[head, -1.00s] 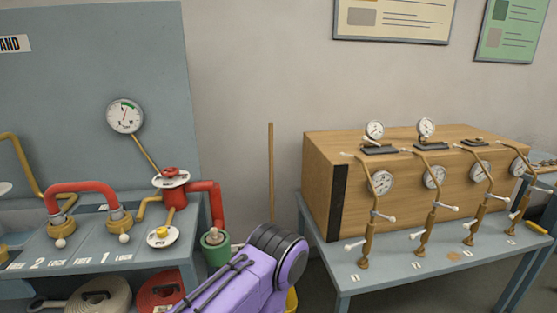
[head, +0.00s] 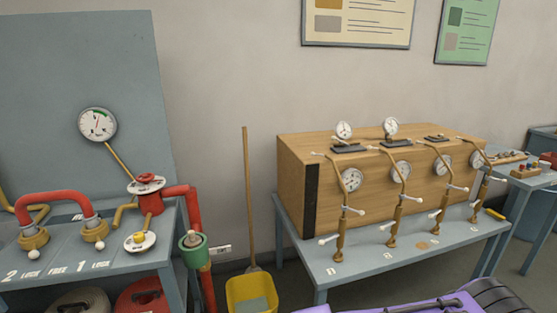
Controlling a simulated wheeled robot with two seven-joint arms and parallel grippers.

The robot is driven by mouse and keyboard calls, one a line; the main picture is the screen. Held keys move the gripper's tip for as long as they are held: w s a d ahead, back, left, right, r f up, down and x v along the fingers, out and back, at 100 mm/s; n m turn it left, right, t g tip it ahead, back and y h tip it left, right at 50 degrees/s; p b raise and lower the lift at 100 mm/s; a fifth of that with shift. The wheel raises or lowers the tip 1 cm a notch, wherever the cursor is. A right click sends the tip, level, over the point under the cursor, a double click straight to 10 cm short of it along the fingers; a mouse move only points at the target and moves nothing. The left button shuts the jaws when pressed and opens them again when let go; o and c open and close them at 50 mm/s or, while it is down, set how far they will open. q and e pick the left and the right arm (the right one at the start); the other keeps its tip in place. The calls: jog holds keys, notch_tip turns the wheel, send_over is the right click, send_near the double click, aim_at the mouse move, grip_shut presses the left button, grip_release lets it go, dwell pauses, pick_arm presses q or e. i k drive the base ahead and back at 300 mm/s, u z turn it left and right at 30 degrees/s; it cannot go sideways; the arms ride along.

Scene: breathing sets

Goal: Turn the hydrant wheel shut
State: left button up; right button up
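The hydrant wheel (head: 146,177) is a small red handwheel above a round white plate, on top of a red standpipe (head: 151,202) on the left bench. A red pipe (head: 186,190) runs from the standpipe to the right and down past the bench edge, with a green fitting (head: 193,243) on it. A second white disc with a yellow centre (head: 140,240) sits lower, in front of the standpipe. Neither gripper shows. Only a purple and black link of one of my arms is at the bottom right, well away from the wheel.
The left bench (head: 120,262) also carries a curved red hose (head: 54,201) with brass couplings. A yellow bucket (head: 252,297) and broom stand between the benches. The right bench (head: 375,269) holds a wooden cabinet (head: 390,165) with gauges and several brass stands. Hose reels lie below the left bench.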

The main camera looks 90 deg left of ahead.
aim_at(146, 178)
jog(key=k, duration=2.45)
jog(key=u, duration=0.3)
